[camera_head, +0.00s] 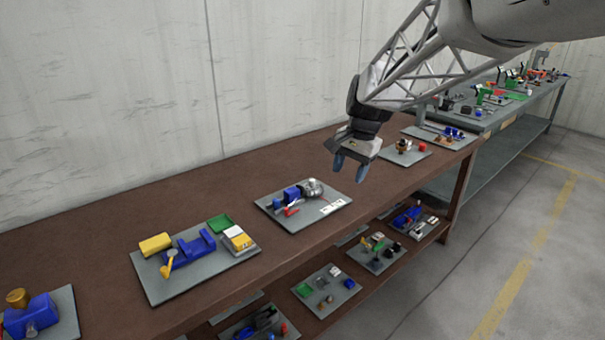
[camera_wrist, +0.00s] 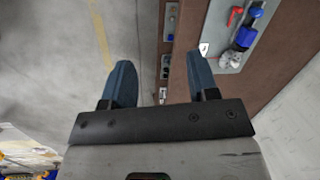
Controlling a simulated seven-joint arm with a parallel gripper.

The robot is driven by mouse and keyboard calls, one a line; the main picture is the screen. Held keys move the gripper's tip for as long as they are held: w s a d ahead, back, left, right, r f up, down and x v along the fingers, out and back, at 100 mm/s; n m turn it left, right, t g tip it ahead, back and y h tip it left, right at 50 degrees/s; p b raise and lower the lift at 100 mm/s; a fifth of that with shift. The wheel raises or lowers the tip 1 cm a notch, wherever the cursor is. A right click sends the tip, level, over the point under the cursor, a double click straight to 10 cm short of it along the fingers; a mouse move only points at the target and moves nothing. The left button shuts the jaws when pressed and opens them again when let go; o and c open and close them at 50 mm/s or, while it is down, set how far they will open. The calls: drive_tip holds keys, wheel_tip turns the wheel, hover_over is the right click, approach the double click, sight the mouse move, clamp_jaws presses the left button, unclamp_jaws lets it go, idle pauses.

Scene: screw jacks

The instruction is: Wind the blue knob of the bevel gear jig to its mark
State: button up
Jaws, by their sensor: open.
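A grey plate (camera_head: 275,212) on the brown bench carries what looks like the bevel gear jig. It has a blue part (camera_head: 291,195), a silver toothed gear (camera_head: 313,188), a red piece (camera_head: 291,211) and a white label (camera_head: 331,207). In the wrist view a blue cylinder (camera_wrist: 246,37) sits beside the silver gear (camera_wrist: 230,60), with a red lever (camera_wrist: 235,15) above. I cannot tell which blue part is the knob, nor read its mark. My gripper (camera_head: 349,168) is open and empty, above and to the right of the plate, touching nothing.
Another plate (camera_head: 160,290) with blue, yellow and green parts stands to the left. A small plate (camera_head: 388,153) lies to the right behind my gripper. A lower shelf (camera_head: 318,320) holds more plates. Bare bench separates the plates; a concrete wall (camera_head: 120,100) stands behind.

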drive_tip(key=w+a+f+m+g, duration=0.1)
drive_tip(key=w+a+f, duration=0.2)
drive_tip(key=w+a, duration=0.3)
drive_tip(key=w+a+f+m, duration=0.2)
drive_tip(key=w+a+f, duration=0.15)
drive_tip(key=w, duration=0.45)
drive_tip(key=m+g+y, duration=0.2)
approach(276, 199)
drive_tip(key=shift+s+a+f, duration=0.35)
drive_tip(key=shift+s+f, duration=0.15)
drive_tip(key=shift+f, duration=0.1)
drive_tip(key=shift+f, duration=0.15)
drive_tip(key=shift+t+h, duration=0.3)
drive_tip(key=shift+x, duration=3.75)
drive_tip(key=shift+s, duration=0.1)
drive_tip(key=shift+c, duration=0.3)
drive_tip(key=c, duration=0.9)
drive_tip(key=shift+o, duration=0.2)
